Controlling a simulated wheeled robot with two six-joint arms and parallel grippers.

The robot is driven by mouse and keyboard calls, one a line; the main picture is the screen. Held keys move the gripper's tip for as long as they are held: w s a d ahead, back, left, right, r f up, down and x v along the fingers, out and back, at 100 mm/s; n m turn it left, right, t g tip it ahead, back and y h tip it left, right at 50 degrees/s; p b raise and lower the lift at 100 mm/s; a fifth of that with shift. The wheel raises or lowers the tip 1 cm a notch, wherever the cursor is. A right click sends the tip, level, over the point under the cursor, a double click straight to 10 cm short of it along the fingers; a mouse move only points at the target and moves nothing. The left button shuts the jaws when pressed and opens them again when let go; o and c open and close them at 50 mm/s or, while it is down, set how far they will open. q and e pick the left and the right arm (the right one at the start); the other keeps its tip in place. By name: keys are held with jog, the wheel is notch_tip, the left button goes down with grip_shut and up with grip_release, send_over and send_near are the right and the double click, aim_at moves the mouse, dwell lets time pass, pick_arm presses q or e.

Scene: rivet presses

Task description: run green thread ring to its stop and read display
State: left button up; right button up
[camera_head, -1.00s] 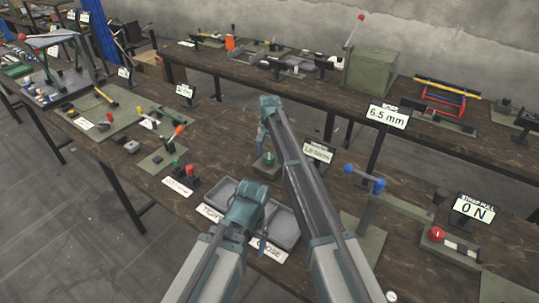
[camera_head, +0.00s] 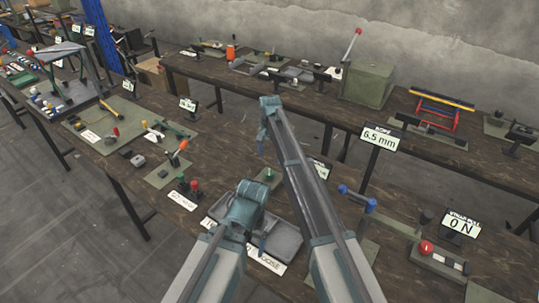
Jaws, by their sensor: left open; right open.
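A small green part (camera_head: 270,174), possibly the thread ring, stands on a flat green plate on the near bench; it is too small to make out a thread or stop. A small display (camera_head: 319,169) beside it is mostly hidden behind my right arm, and its reading cannot be made out. My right gripper (camera_head: 262,143) is open and empty, appearing just above and left of the green part in the picture. My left gripper (camera_head: 262,244) is open and empty, in front of the grey tray (camera_head: 284,238), and hides part of it.
Red and dark knobs (camera_head: 194,186) stand left of the tray. A blue-handled device (camera_head: 357,198), a 6.5 mm display (camera_head: 381,138), a 0 N display (camera_head: 461,225) and a red-knobbed fixture (camera_head: 427,248) are to the right. A second bench (camera_head: 300,103) runs behind.

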notch_tip(320, 180, up, 5)
jog(key=p, duration=0.4)
send_over(270, 171)
pick_arm(q)
notch_tip(270, 171, up, 5)
jog(key=shift+r, duration=0.1)
pick_arm(e)
jog(key=shift+s+a+r, duration=0.1)
jog(key=shift+s, duration=0.05)
pick_arm(q)
jog(key=shift+f, duration=0.25)
pick_arm(e)
jog(key=shift+f, duration=0.2)
pick_arm(q)
notch_tip(270, 171, down, 13)
jog(key=b, duration=1.3)
jog(key=shift+r, duration=0.15)
pick_arm(e)
notch_tip(270, 171, down, 13)
jog(key=shift+r, duration=0.15)
pick_arm(q)
jog(key=shift+r, duration=0.15)
pick_arm(e)
jog(key=shift+r, duration=0.1)
